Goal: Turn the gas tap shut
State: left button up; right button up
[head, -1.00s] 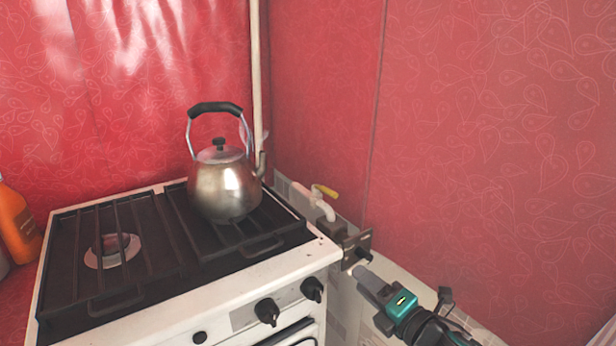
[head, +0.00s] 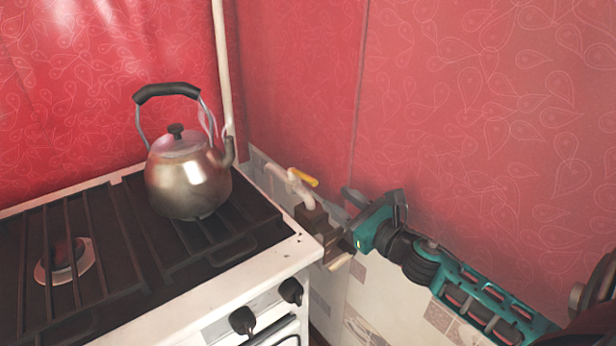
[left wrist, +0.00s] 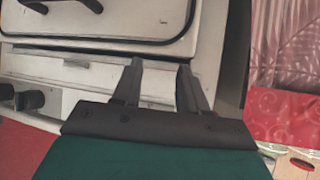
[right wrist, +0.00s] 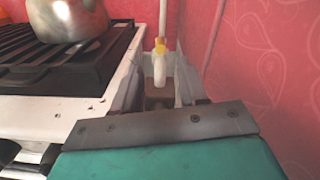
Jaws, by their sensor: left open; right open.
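The gas tap has a yellow handle (head: 303,177) on a pale pipe bend, low in the corner behind the stove's right side. The handle also shows in the right wrist view (right wrist: 160,46), seen nearly end-on above the pale pipe. My right gripper (head: 325,238) is open and just in front of the tap, below the handle in the head view. In the right wrist view its fingers (right wrist: 157,84) stand either side of the pipe's line, with the handle beyond the tips. My left gripper (left wrist: 160,68) is open and empty, facing the stove's white front; the head view does not show it.
The stove (head: 262,264) stands left of the tap, with dark grates and front knobs (head: 243,320). A metal kettle (head: 188,180) sits on its back right grate. A red wall (head: 450,130) closes the right side, near my right arm.

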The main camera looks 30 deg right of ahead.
aim_at(310, 177)
jog(key=w, duration=0.7)
jog(key=w+a, duration=0.1)
jog(key=w, duration=0.2)
jog(key=shift+w+p, duration=0.2)
jog(key=shift+p, duration=0.1)
jog(key=shift+c, duration=0.3)
grip_shut()
